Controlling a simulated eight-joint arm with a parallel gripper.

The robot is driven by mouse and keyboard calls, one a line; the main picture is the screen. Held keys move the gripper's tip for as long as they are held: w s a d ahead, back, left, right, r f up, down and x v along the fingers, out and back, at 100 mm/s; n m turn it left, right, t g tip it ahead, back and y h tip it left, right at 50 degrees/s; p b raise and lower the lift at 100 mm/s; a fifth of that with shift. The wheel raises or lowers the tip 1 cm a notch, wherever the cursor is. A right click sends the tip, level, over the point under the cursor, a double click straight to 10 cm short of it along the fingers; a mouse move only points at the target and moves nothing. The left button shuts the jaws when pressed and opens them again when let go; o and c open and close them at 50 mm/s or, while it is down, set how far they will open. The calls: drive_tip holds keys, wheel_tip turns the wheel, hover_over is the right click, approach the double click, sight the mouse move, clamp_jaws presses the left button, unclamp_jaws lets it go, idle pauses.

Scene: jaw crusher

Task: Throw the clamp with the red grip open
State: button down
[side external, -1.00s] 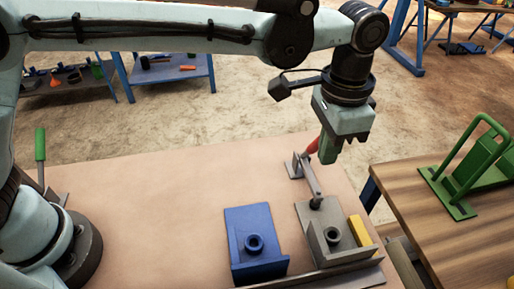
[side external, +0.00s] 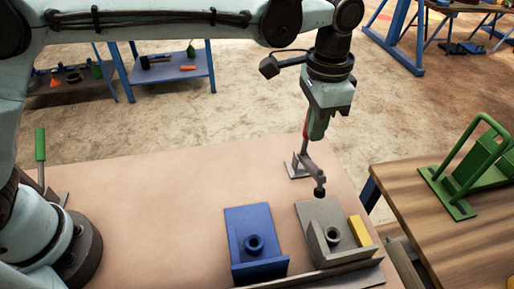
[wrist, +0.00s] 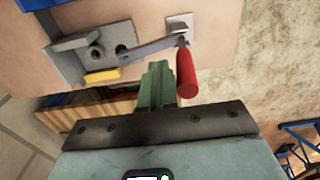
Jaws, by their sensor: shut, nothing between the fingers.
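The clamp (side external: 310,167) with the red grip stands on a small plate behind the grey fixture (side external: 321,222). Its arm slopes toward the fixture, and its dark tip appears raised off it. The red grip (side external: 306,123) points up and is partly hidden by my gripper; it shows fully in the wrist view (wrist: 186,72). My gripper (side external: 316,136) has green fingers, shut with nothing between them, and points down beside the red grip. In the wrist view my gripper (wrist: 158,70) is just left of the red grip; I cannot tell if they touch.
A blue fixture (side external: 256,243) stands left of the grey one, and a yellow block (side external: 360,231) sits on its right. A green-handled lever (side external: 40,150) is at the far left. A wooden table (side external: 440,215) with a green frame (side external: 470,165) stands right.

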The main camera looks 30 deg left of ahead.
drive_tip(key=shift+w+a, duration=1.3)
drive_tip(key=shift+s+d+r, duration=0.25)
drive_tip(key=shift+r, duration=1.25)
drive_tip(key=shift+s+d+r, duration=0.25)
drive_tip(key=shift+s+r, duration=0.05)
drive_tip(key=shift+r, duration=1.2)
drive_tip(key=shift+s+d+r, duration=0.25)
drive_tip(key=shift+r, duration=1.25)
